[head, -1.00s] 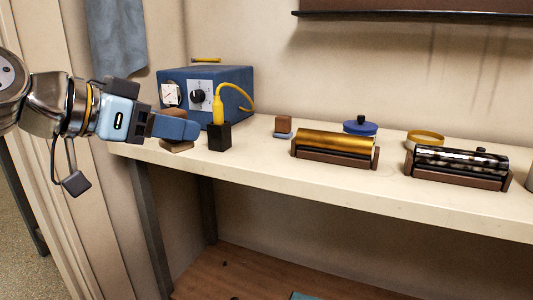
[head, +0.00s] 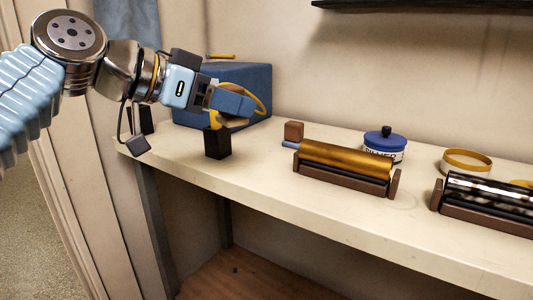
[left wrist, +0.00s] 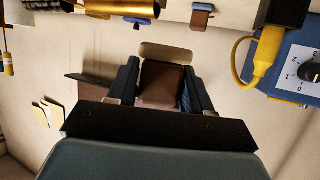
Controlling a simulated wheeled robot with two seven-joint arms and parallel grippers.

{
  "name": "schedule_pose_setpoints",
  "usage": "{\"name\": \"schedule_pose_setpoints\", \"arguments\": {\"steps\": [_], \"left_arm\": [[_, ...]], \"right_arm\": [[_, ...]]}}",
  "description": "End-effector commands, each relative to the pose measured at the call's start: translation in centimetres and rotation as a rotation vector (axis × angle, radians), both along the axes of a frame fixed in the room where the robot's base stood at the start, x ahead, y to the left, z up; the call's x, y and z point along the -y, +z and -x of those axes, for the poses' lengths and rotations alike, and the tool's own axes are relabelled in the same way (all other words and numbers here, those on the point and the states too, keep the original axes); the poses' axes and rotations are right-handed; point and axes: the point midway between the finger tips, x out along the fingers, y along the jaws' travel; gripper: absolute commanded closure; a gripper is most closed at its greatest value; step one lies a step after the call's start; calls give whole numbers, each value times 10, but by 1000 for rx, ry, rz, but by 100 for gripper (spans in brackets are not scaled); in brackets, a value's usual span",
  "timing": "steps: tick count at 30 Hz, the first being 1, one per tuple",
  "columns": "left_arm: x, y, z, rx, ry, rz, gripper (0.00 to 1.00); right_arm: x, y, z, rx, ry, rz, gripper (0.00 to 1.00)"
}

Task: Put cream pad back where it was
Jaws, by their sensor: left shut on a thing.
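My left gripper (head: 232,104) is shut on the brown block of the cream pad, above the shelf beside the black stand. In the left wrist view the brown block (left wrist: 162,84) sits between the two fingers of the left gripper (left wrist: 160,82). The cream pad (left wrist: 166,51) shows at the block's far end. In the head view only a small part of the cream pad (head: 237,122) shows under the fingers. My right gripper is in neither view.
The black stand (head: 217,143) and blue power box (head: 240,82) are close to the gripper. A brown block with a blue pad (head: 293,131), a brass tube on a cradle (head: 345,165) and a blue-lidded jar (head: 384,142) stand to the right. Shelf front left looks clear.

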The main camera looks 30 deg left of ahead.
Motion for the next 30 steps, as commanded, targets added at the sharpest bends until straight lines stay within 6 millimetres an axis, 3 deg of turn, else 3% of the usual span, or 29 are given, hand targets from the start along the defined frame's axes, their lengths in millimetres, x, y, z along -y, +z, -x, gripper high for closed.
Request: {"name": "schedule_pose_setpoints", "arguments": {"steps": [5,9,16,20,24,30], "left_arm": [[0,-25,-52,-6,0,1,80],[1,-51,-71,-2,0,0,80],[1,-67,-85,-1,0,0,80],[1,-88,-99,-3,1,2,80],[1,-108,-97,-1,2,0,80],[1,-111,-97,1,2,0,80]], "right_arm": [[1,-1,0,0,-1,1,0],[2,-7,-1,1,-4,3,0],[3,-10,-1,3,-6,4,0],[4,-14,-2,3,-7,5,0],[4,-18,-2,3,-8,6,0],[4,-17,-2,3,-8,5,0]]}}
